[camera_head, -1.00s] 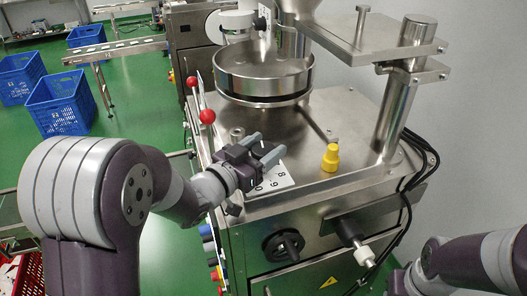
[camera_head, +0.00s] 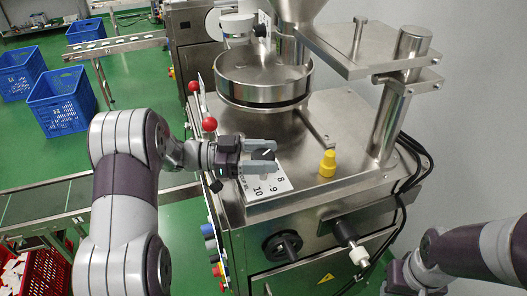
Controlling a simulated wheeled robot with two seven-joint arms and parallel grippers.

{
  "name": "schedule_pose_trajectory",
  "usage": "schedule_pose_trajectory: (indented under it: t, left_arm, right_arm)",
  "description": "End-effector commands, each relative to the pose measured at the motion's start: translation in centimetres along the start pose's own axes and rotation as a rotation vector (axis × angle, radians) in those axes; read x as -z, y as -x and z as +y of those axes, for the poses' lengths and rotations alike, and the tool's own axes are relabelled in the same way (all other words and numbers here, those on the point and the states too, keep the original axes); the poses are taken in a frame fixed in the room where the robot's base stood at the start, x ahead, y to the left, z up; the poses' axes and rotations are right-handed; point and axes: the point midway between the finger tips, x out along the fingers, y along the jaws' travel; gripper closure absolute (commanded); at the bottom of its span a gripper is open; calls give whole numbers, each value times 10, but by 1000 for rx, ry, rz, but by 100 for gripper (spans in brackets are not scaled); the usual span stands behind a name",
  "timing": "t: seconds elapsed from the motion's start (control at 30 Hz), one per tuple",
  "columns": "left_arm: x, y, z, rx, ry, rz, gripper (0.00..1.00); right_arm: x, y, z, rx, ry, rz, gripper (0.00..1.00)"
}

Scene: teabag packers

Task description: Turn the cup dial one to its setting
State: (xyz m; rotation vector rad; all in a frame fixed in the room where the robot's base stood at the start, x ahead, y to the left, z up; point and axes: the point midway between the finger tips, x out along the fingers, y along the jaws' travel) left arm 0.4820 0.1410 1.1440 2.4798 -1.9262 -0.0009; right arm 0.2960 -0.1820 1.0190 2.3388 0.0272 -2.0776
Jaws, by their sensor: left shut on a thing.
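The cup dial has a white scale plate (camera_head: 268,188) with the numbers 8, 9 and 10 showing, on the near left part of the steel machine top. Its black knob (camera_head: 263,154) sits between the fingers of my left gripper (camera_head: 272,156), which reaches in from the left and is shut on it. The gripper and wrist hide the rest of the scale and the pointer. My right gripper (camera_head: 399,278) is low at the right, away from the dial, and its fingers cannot be made out.
A yellow knob (camera_head: 327,163) stands right of the dial. A red ball lever (camera_head: 209,124) rises close behind my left wrist. A round steel pan (camera_head: 263,81) and a steel post (camera_head: 393,110) stand behind. A black handwheel (camera_head: 283,246) is on the front panel.

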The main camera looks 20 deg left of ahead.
Motion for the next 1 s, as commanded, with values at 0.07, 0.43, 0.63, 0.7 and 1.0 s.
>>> schedule_pose_trajectory:
  t: [0.07,0.43,0.63,0.7,1.0]
  left_arm:
    - [5,0,-2,-33,-10,5,70]
    - [4,0,-1,-121,-10,4,70]
    - [4,0,-1,-125,-9,4,70]
    - [4,0,-1,-125,-9,4,70]
    - [3,0,-1,-125,-6,2,19]
  right_arm:
    - [0,3,0,0,0,0,57]
    - [1,5,0,0,0,0,57]
    - [1,5,0,0,0,0,57]
    - [1,5,0,0,0,0,57]
    - [0,5,0,0,0,0,57]
